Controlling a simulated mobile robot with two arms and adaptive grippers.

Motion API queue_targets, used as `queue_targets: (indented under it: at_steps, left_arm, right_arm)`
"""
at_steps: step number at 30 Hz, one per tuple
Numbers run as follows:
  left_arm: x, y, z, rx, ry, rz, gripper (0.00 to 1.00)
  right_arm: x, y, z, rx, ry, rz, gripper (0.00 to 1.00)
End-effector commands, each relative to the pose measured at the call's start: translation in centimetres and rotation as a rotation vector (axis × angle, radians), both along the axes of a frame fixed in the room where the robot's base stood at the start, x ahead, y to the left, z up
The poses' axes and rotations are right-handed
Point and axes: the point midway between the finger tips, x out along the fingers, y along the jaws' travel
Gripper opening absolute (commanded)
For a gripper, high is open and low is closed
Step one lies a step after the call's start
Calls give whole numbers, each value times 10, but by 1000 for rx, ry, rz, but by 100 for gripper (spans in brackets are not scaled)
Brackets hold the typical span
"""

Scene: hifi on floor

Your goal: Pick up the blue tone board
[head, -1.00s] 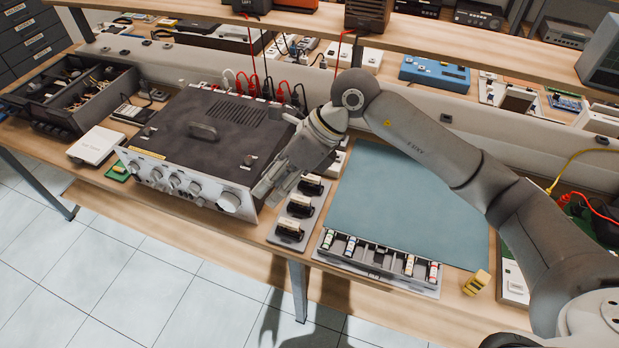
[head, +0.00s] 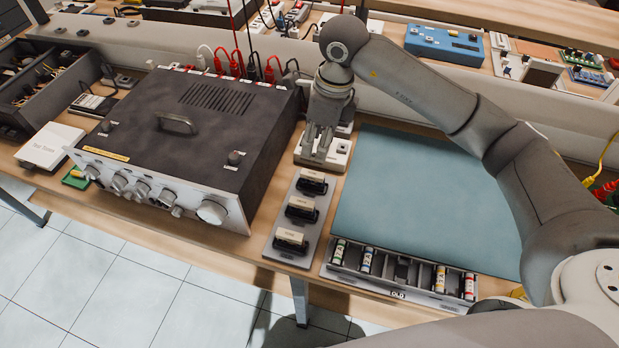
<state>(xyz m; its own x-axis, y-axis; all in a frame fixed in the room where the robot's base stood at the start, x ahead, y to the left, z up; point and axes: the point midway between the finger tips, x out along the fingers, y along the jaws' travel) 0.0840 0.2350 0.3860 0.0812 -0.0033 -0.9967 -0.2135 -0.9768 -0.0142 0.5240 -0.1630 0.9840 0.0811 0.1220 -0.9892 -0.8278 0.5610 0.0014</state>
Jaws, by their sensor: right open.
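My right gripper (head: 321,146) points down between the hifi amplifier and the teal mat. Its fingers are open and empty, over or just in front of a white box (head: 338,158) that they partly hide. I cannot tell whether they touch it. A small blue circuit board (head: 592,77) lies far back at the right, behind the shelf edge. I cannot tell whether it is the blue tone board. My left gripper is not in view.
The dark-topped amplifier (head: 180,125) stands left. A grey holder (head: 272,238) bears three dark pieces with cream labels. The teal mat (head: 420,205) is bare. In front of it is a parts tray (head: 398,284). A blue box (head: 444,42) stands behind.

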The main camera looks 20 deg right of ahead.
Motion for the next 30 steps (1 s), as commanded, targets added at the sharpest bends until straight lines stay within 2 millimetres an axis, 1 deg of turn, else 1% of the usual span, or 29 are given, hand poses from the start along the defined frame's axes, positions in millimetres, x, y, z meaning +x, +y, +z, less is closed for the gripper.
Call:
queue_targets:
  at_steps: [6, 9, 13, 16, 20, 22, 25, 30]
  left_arm:
    - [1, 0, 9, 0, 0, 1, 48]
    - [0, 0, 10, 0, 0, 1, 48]
    - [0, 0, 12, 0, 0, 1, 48]
    - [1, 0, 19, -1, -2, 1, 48]
    - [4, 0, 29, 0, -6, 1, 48]
    - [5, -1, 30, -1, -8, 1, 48]
    - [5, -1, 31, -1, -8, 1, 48]
    - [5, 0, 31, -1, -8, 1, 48]
  right_arm:
    - [1, 5, -33, 0, 6, 0, 41]
    - [2, 6, -44, 1, 5, 1, 41]
    - [2, 8, -52, 2, 3, 2, 41]
    - [-1, 9, -61, 1, 6, 2, 41]
    - [-6, 12, -80, 2, 7, 1, 41]
    - [-4, 13, -91, 3, 6, 0, 41]
    - [-2, 14, -100, 2, 2, 0, 41]
    - [-2, 14, -103, 2, 1, 1, 41]
